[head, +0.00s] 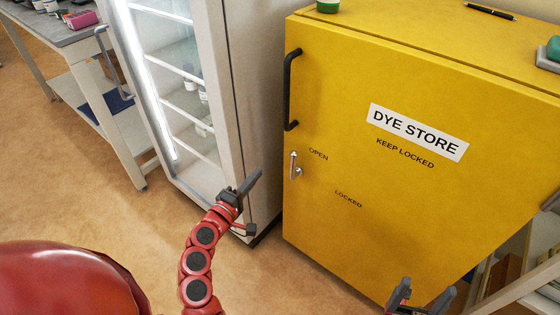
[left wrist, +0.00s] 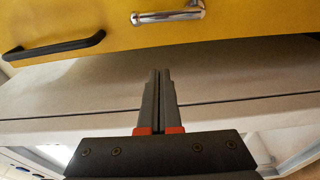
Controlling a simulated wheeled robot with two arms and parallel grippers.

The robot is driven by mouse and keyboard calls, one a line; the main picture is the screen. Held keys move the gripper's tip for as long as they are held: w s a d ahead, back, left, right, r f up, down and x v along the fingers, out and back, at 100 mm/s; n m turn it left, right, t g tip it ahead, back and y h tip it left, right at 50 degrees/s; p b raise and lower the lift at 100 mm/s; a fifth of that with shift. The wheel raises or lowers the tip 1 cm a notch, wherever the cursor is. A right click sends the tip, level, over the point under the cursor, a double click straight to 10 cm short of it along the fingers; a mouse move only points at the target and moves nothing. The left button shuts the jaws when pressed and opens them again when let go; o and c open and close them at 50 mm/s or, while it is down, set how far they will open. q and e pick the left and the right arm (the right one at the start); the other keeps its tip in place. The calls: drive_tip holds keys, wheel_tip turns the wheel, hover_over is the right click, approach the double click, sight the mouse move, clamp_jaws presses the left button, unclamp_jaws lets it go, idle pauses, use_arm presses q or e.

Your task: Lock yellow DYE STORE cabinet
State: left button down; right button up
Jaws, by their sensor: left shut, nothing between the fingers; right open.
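The yellow DYE STORE cabinet (head: 400,190) stands at right with its door looking shut. Its small chrome latch lever (head: 294,164) is near the door's left edge, roughly upright, with the word OPEN to its right and LOCKED lower right. The lever also shows at the top of the left wrist view (left wrist: 165,17). A black pull handle (head: 291,90) is above it. My left gripper (head: 257,174) is shut and empty, left of the lever and apart from it; its closed fingers show in the left wrist view (left wrist: 159,72). My right gripper (head: 425,294) is open and empty at the bottom, low before the cabinet.
A glass-fronted white cabinet (head: 245,95) stands close left of the yellow one. A grey bench (head: 70,35) is at far left. A green-lidded jar (head: 327,5) and a black pen (head: 490,11) are on the cabinet top. The floor (head: 90,195) at left is clear.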

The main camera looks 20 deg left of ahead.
use_arm(q)
drive_tip(key=shift+d+r, duration=0.1)
drive_tip(key=shift+w, duration=0.1)
drive_tip(key=w+d, duration=0.1)
drive_tip(key=w, duration=0.1)
drive_tip(key=w+d, duration=0.2)
drive_tip(key=w, duration=0.1)
drive_tip(key=w+d, duration=0.2)
drive_tip(key=w, duration=0.1)
drive_tip(key=shift+s+d, duration=0.25)
idle(0.3)
drive_tip(key=shift+d, duration=0.15)
